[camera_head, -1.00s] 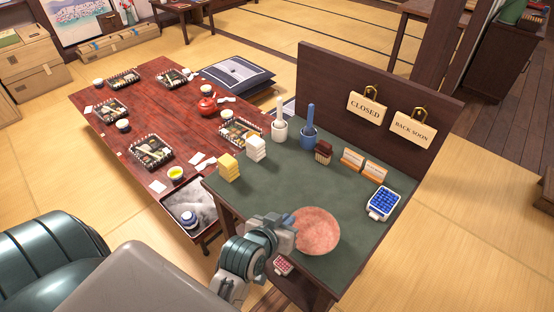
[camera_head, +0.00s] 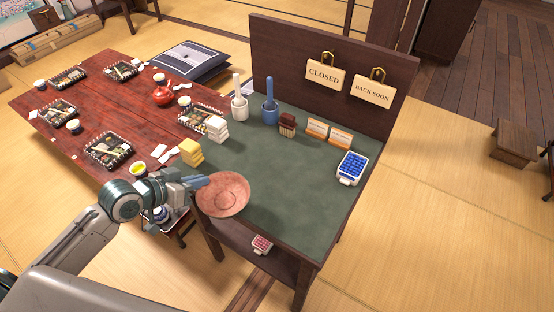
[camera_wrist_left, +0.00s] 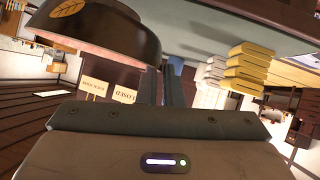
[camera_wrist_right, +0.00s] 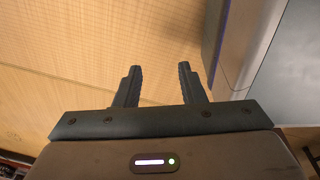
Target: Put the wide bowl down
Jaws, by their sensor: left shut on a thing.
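The wide bowl (camera_head: 224,196) is reddish-pink inside, with a faint ring at its middle. In the head view it appears over the front left edge of the green-topped counter (camera_head: 270,215). My left gripper (camera_head: 201,184) is shut on its left rim. The left wrist view shows the bowl's dark brown outside with a gold leaf (camera_wrist_left: 75,8), beside the fingers (camera_wrist_left: 174,82). I cannot tell whether the bowl touches the counter. My right gripper (camera_wrist_right: 160,85) is open and empty, with tatami behind it in the right wrist view.
Yellow blocks (camera_head: 190,152) and white blocks (camera_head: 217,129) stand behind the bowl. Mortar-like cups (camera_head: 270,112), a brown brush (camera_head: 287,125), small cards (camera_head: 328,132) and a blue-filled tray (camera_head: 351,167) line the back and right. The counter's middle is clear. A red table (camera_head: 110,100) lies left.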

